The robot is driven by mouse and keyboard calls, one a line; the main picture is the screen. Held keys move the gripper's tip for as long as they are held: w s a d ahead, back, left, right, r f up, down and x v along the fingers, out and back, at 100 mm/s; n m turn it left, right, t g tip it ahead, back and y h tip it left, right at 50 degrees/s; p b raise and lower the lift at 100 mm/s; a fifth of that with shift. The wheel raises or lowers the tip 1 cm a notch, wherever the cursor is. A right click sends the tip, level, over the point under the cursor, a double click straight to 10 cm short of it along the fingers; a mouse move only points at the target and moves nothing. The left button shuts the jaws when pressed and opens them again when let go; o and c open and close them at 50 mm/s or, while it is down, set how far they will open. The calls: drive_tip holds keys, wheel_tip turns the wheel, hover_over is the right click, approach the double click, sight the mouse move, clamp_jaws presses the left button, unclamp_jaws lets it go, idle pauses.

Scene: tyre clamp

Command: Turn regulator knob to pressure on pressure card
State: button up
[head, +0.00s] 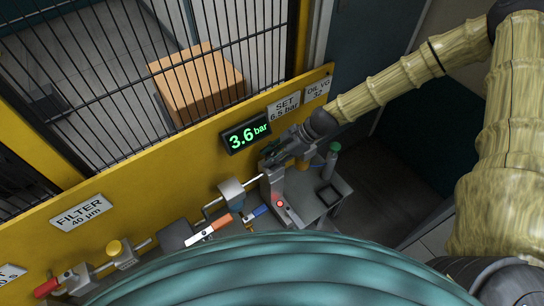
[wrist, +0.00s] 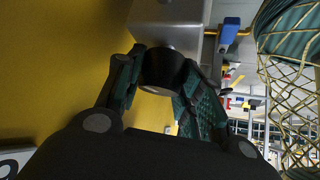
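The pressure card (head: 284,107) on the yellow panel reads "SET 6.5 bar". The digital display (head: 246,134) beside it reads 3.6 bar in green. My gripper (head: 285,160) is at the panel just below the card and display. In the wrist view, the black regulator knob (wrist: 163,72) sits against a grey metal body (wrist: 170,25). My gripper's two dark green fingers (wrist: 160,85) are on either side of the knob and appear to touch it. The knob is hidden behind my gripper in the head view.
A grey box with a red button (head: 280,204) and a green-topped bottle (head: 331,160) are close to my gripper. Orange (head: 215,225) and blue (head: 260,211) handles lie lower left. The yellow panel (head: 150,180) runs alongside, with a mesh fence behind it.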

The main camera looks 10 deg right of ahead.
drive_tip(key=shift+c, duration=1.4)
